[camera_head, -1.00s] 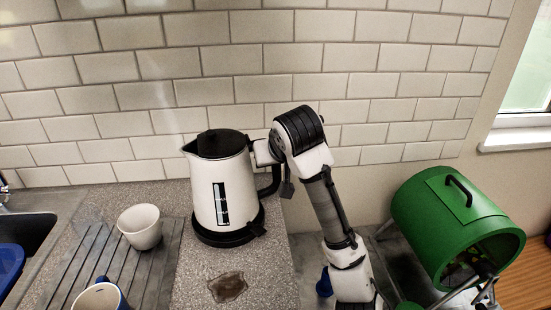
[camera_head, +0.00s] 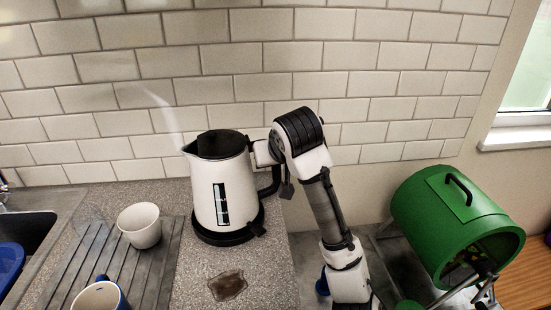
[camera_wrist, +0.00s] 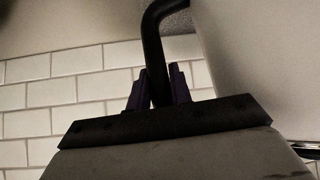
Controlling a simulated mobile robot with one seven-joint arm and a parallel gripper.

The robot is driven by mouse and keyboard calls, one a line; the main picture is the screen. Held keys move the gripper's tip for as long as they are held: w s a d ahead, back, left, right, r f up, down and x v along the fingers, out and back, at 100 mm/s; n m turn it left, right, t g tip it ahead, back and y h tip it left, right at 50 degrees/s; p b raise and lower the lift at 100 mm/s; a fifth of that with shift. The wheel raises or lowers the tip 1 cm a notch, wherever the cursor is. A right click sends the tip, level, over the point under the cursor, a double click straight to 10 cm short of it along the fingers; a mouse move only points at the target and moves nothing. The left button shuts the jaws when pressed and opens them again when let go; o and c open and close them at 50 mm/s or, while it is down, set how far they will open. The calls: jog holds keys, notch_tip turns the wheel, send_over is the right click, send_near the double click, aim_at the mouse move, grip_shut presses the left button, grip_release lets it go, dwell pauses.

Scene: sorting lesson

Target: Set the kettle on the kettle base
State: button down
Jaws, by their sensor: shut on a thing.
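The white kettle (camera_head: 237,190) with a black lid and black handle stands upright on the counter side, over the round black kettle base (camera_head: 225,238). From this angle it looks seated on the base, with no gap visible. Steam rises near its spout at the left. My gripper (camera_head: 271,155) is at the kettle's right side, at the top of the handle. In the wrist view, my gripper's two fingers (camera_wrist: 160,88) are shut on the black handle (camera_wrist: 154,45), with the pale kettle body (camera_wrist: 255,60) to the right.
A white cup (camera_head: 140,226) and a blue-and-white mug (camera_head: 100,297) stand on the grooved drainer at the left. A green drum (camera_head: 455,225) stands at the right. The tiled wall is close behind.

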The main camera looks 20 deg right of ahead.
jog(key=shift+f, duration=0.25)
jog(key=c, duration=1.5)
grip_release()
jog(key=shift+c, duration=0.2)
jog(key=shift+f, duration=0.15)
jog(key=p+v, duration=0.8)
jog(key=v, duration=0.3)
jog(key=shift+p, duration=0.3)
